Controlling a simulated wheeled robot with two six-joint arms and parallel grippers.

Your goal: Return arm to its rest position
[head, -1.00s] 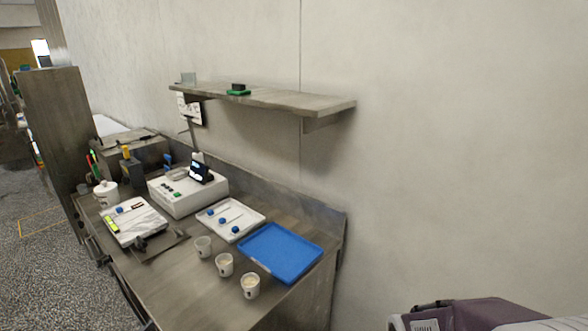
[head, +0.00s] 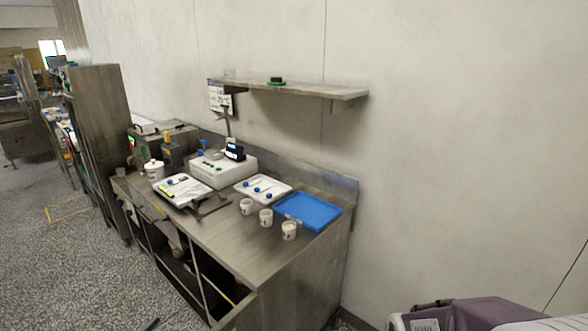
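Neither of my grippers is in the head view, and no part of my arms shows clearly. The steel bench (head: 225,240) stands left of centre against the wall. On it are a blue tray (head: 308,211) at the right and a white tray (head: 263,188) with blue-ended tools beside it. A white machine (head: 223,167) with a small dark display sits at the back.
A shelf (head: 330,92) on the wall holds a small green-and-black item (head: 276,82). A purple bin-like object (head: 462,315) is at the bottom right. A tall steel cabinet (head: 100,140) stands left of the bench. Speckled floor (head: 60,240) is open at the left.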

